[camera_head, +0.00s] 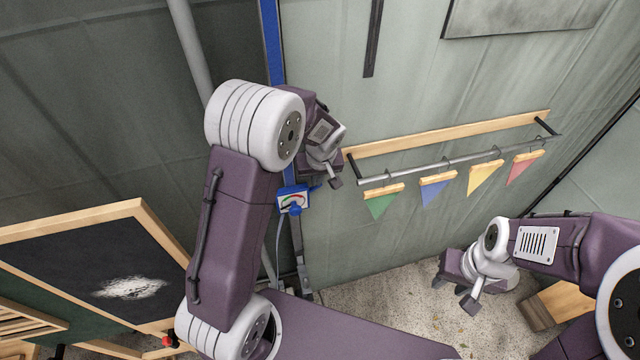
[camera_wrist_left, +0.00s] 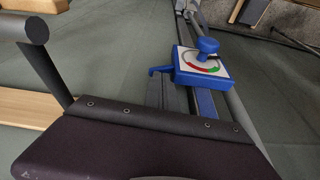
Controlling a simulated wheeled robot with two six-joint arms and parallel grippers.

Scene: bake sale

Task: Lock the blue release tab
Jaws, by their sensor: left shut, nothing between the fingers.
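A blue device (camera_head: 293,199) with a white dial face is fixed to the upright post in the head view. It also shows in the left wrist view (camera_wrist_left: 215,77), with a red and green arc and a round blue knob (camera_wrist_left: 207,46) on its face. My right gripper (camera_head: 455,293) is open and empty, low at the right.
A wooden rail (camera_head: 450,132) with a rod of hanging coloured pennants is on the wall right of my left gripper. A chalkboard (camera_head: 90,260) stands at the left. A blue strip (camera_head: 271,45) runs up the post. A wooden block (camera_head: 560,300) lies near my right gripper.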

